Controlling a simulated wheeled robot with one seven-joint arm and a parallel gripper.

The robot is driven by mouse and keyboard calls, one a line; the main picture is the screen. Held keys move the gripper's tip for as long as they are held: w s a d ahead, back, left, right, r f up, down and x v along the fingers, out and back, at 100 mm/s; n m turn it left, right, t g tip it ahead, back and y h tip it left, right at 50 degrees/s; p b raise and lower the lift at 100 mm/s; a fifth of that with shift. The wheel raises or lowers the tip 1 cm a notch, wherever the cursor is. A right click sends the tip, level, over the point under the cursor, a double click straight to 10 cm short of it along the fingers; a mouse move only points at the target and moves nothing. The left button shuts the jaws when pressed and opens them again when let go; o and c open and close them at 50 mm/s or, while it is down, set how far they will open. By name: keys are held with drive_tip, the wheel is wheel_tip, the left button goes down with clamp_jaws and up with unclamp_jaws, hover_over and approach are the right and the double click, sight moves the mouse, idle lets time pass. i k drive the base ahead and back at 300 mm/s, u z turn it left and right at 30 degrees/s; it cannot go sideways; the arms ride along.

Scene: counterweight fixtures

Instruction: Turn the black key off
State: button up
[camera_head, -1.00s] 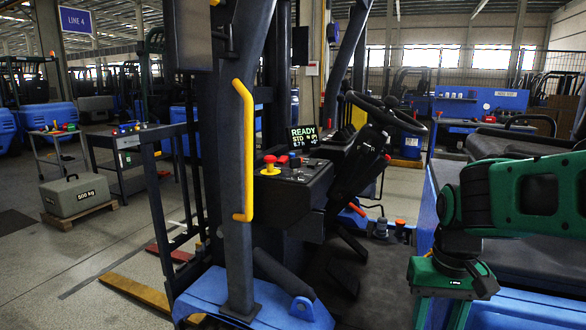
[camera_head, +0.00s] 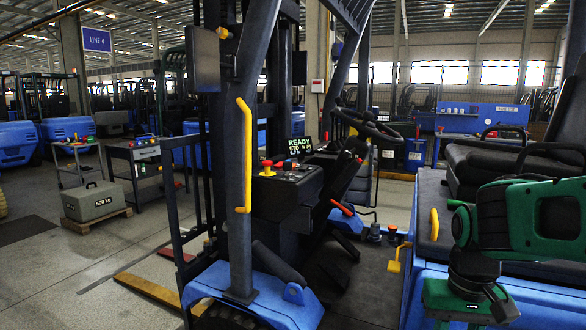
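The dashboard console (camera_head: 285,195) of a blue forklift stands left of the centre. It carries a red mushroom button (camera_head: 267,166) on a yellow base and some small dark and coloured controls. The black key is too small to pick out among them. A display (camera_head: 301,146) behind them is lit and reads "READY" with "STD" below. My green arm is at the lower right, well apart from the console. Its end, with my gripper (camera_head: 468,302), is by the seat side at the bottom edge. The fingers do not show clearly, and I see nothing held.
A post with a yellow grab handle (camera_head: 243,155) stands in front of the console's left side. The steering wheel (camera_head: 368,123) is behind it, the black seat (camera_head: 500,150) at right. A 500 kg weight (camera_head: 95,201) sits on a pallet at left. Floor at lower left is mostly clear.

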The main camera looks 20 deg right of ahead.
sight(287, 166)
drive_tip(key=u, duration=0.25)
drive_tip(key=i, duration=1.25)
drive_tip(key=z, duration=0.6)
